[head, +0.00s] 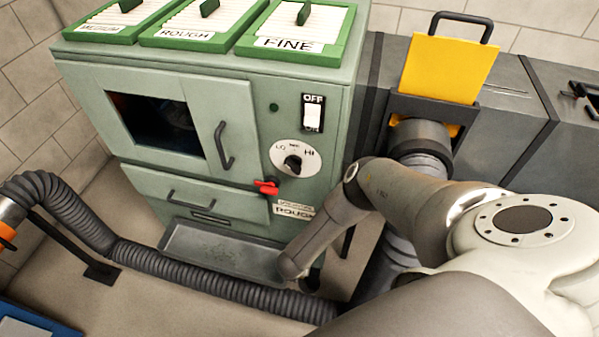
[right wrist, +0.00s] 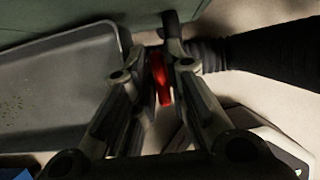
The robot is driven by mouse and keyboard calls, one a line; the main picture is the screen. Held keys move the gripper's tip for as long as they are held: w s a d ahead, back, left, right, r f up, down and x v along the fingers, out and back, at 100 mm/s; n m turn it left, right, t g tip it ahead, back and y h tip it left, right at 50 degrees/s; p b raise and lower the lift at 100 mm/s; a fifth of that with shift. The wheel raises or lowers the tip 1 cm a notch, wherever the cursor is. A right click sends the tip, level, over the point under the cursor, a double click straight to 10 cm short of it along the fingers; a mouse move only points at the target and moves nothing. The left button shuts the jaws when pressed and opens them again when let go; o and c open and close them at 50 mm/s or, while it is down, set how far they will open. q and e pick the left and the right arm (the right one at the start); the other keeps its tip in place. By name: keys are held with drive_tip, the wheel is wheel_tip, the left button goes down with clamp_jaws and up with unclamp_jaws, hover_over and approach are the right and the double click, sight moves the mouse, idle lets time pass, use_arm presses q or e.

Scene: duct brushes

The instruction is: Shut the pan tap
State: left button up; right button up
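In the right wrist view, a red lever (right wrist: 160,79) that looks like the pan tap stands upright between my right gripper's fingertips (right wrist: 162,62). The fingers have closed in on it from both sides and seem to touch it. The grey pan (right wrist: 55,85) lies just left of the gripper. In the head view, the pan (head: 222,250) is on the floor before the green cabinet (head: 262,80). A red handle (head: 267,187) is on the cabinet's front; I cannot tell whether it is the same lever. My arm largely hides the right gripper there. My left gripper is not in view.
A ribbed grey hose (head: 210,279) crosses the floor in front of the pan. The cabinet has an OFF switch (head: 312,113) and a dial (head: 294,161). A yellow plate (head: 448,68) stands in the grey duct at right. A dark hose (right wrist: 265,58) runs right of the gripper.

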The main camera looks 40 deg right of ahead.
clamp_jaws()
drive_tip(key=shift+m, duration=0.4)
drive_tip(key=shift+m+g, duration=0.5)
drive_tip(key=shift+m, duration=0.4)
drive_tip(key=m+g, duration=0.1)
drive_tip(key=m, duration=0.2)
drive_tip(key=m+g, duration=0.1)
drive_tip(key=m, duration=0.2)
drive_tip(key=shift+h, duration=0.4)
drive_tip(key=m+g+b, duration=0.1)
drive_tip(key=m+g, duration=0.1)
drive_tip(key=m, duration=0.2)
drive_tip(key=shift+s+m, duration=0.1)
drive_tip(key=shift+m, duration=0.3)
drive_tip(key=shift+m+g+y, duration=0.35)
drive_tip(key=shift+m, duration=0.8)
drive_tip(key=shift+m+g+y, duration=0.35)
drive_tip(key=shift+m, duration=0.8)
drive_tip(key=shift+a, duration=0.1)
